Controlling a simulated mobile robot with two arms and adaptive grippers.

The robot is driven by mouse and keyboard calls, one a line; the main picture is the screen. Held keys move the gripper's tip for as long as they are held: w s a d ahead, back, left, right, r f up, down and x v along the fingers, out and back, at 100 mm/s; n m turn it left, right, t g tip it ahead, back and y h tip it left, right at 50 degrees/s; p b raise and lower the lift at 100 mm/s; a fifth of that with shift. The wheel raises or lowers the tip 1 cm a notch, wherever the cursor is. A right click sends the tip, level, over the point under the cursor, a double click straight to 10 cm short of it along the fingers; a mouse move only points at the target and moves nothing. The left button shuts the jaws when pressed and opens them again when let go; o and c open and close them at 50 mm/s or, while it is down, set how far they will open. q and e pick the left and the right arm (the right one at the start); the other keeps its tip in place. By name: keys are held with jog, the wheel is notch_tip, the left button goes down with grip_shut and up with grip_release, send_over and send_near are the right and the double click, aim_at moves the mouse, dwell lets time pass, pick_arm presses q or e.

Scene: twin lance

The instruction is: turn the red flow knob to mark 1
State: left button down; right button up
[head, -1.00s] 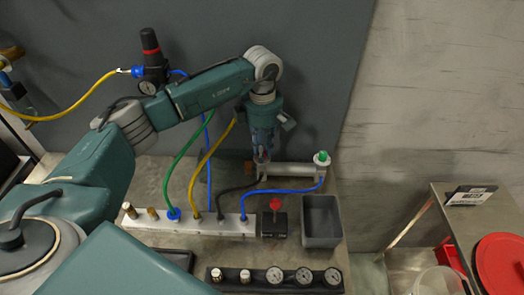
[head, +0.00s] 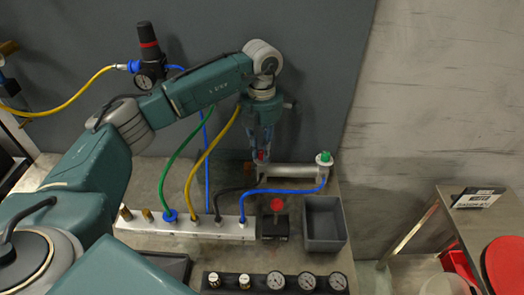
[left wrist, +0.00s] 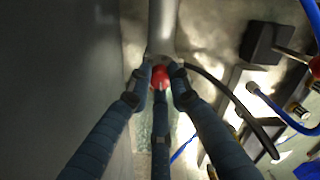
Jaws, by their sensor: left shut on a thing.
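The red flow knob (head: 262,155) is at the left end of a horizontal grey cylinder (head: 290,171). In the left wrist view the red knob (left wrist: 160,76) sits between the fingertips at the end of the grey cylinder (left wrist: 162,28). My left gripper (head: 261,152) points down at the knob and is shut on it. Its fingers (left wrist: 159,80) hide part of the knob in both views. I cannot read any marks around the knob. My right gripper is not in view.
A green-topped fitting (head: 324,158) is at the cylinder's right end. Below stand a manifold (head: 180,228) with hoses, a black block with another red knob (head: 277,205), a grey bin (head: 324,222) and a gauge strip (head: 258,283). A dark hose (head: 228,190) runs near the gripper.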

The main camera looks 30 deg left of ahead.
pick_arm(q)
jog(key=shift+w+r, duration=0.15)
dwell(0.4)
jog(key=c, duration=1.6)
grip_release()
jog(key=shift+d, duration=0.1)
notch_tip(320, 180, up, 12)
jog(key=shift+f, duration=0.1)
